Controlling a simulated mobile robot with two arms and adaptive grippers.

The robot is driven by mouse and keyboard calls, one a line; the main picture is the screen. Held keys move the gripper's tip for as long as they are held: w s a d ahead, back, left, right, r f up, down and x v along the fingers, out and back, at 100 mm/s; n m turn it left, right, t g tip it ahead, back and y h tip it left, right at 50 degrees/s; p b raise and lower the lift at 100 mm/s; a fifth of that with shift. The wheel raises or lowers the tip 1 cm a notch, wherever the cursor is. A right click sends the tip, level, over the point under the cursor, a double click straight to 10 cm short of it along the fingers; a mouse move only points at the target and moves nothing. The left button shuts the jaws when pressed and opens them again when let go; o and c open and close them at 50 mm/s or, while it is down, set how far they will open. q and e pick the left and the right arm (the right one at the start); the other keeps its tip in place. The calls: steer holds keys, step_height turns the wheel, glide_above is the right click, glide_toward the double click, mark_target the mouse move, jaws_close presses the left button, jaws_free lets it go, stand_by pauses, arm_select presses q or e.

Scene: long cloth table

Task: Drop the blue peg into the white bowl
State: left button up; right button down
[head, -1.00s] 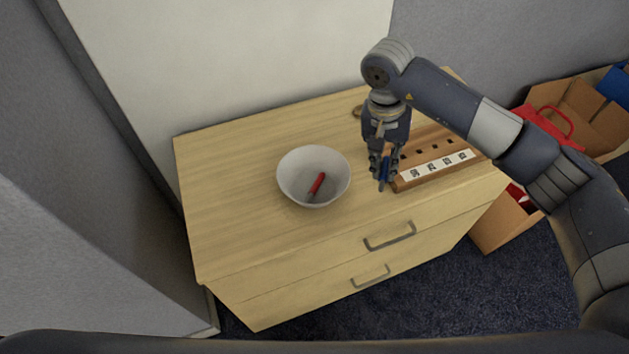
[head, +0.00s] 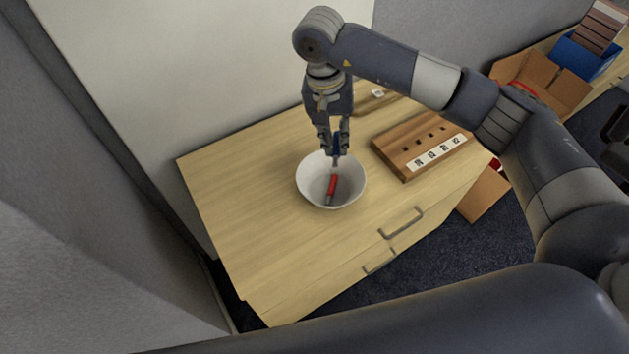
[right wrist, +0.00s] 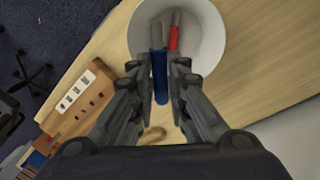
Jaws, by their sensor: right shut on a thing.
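The white bowl (head: 308,190) stands on the wooden cabinet top, with a red peg (head: 332,186) lying inside it. My right gripper (head: 335,152) is over the bowl's far rim, shut on the blue peg (head: 337,142), whose lower end points down toward the bowl. In the right wrist view, the blue peg (right wrist: 160,80) sits between the fingers (right wrist: 161,75). Its grey tip overlaps the inside of the bowl (right wrist: 208,40) beside the red peg (right wrist: 174,36). My left gripper is not in view.
A wooden block with holes and a label strip (head: 405,160) lies right of the bowl. A small wooden item with a white tag (head: 375,97) lies behind it. Cardboard boxes (head: 530,85) stand at the right. The cabinet top (head: 235,195) left of the bowl is clear.

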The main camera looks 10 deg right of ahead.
steer(key=f, duration=0.2)
steer(key=d+f+b, duration=0.1)
steer(key=f, duration=0.2)
steer(key=shift+d, duration=0.1)
steer(key=c, duration=1.7)
jaws_free()
steer(key=shift+o, duration=1.1)
steer(key=shift+r, duration=0.55)
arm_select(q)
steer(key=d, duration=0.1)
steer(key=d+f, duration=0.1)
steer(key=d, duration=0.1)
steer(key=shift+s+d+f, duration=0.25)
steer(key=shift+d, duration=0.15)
arm_select(e)
step_height(320, 180, up, 11)
steer(key=a, duration=0.1)
steer(key=shift+w+a, duration=0.25)
steer(key=shift+a, duration=0.15)
